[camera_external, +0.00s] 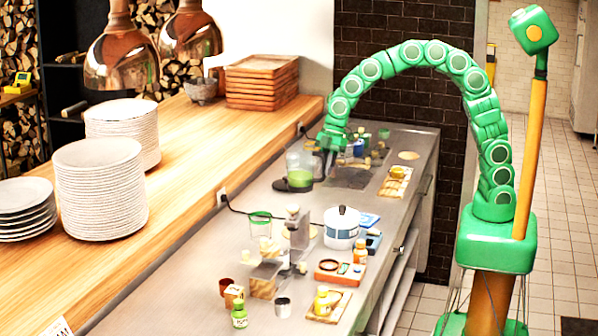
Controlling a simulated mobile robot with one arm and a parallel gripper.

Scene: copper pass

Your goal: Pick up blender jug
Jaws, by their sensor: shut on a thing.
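The blender jug (299,178) is a clear jug with green contents, at the far part of the steel counter. My gripper (326,164) comes down from above at the jug's right side. It is shut on the jug, at what looks like its dark handle side. The fingertips are small and partly hidden, so the exact contact is hard to see. The jug looks upright. I cannot tell whether its bottom is touching the counter.
Bottles and small items (377,150) crowd the counter just right of the gripper. A white pot (341,228), a clear container with a green lid (260,226) and a small green bottle (239,314) stand nearer. The raised wooden shelf (190,150) borders the counter on the left.

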